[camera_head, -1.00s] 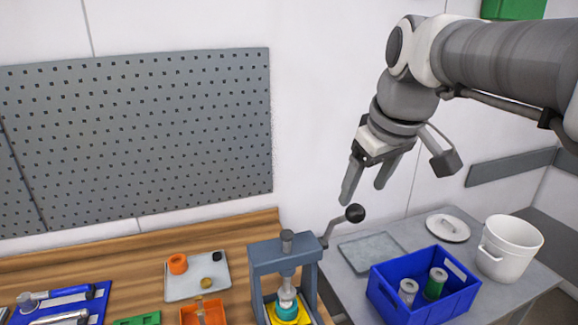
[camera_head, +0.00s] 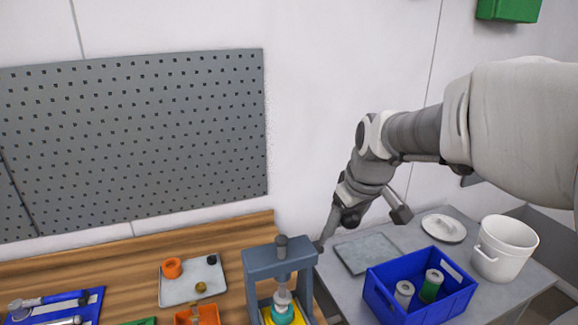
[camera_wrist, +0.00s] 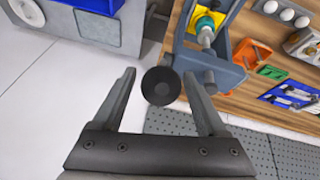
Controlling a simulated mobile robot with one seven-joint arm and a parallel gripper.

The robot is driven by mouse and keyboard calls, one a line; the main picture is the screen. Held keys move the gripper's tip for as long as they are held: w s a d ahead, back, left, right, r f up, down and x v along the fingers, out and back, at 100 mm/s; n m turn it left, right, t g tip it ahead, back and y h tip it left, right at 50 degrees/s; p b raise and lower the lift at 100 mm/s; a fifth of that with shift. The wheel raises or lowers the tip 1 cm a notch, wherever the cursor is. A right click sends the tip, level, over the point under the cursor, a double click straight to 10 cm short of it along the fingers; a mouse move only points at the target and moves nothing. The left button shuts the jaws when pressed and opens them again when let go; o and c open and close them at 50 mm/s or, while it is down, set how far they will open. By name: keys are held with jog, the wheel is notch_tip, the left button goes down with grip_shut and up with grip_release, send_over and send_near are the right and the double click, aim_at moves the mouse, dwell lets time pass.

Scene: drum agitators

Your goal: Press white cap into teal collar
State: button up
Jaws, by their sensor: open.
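The teal collar (camera_head: 283,314) sits on a yellow base in the grey lever press (camera_head: 281,259). The white cap (camera_head: 281,297) is on top of the collar, under the press ram; how deep it sits I cannot tell. Both also show in the wrist view, the collar (camera_wrist: 206,24) and the cap (camera_wrist: 207,39). The press lever ends in a black ball knob (camera_wrist: 161,87). My gripper (camera_head: 330,232) is open at the lever. In the wrist view the knob shows between my two fingers (camera_wrist: 160,74), with gaps on both sides.
On the wooden bench are a light tray (camera_head: 194,280) with small parts, an orange bin (camera_head: 197,314) and a blue tool tray (camera_head: 60,302). On the grey table right are a blue crate (camera_head: 420,285) with two cylinders, a white pot (camera_head: 504,247) and its lid (camera_head: 443,228).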

jog(key=shift+x, duration=1.95)
grip_shut()
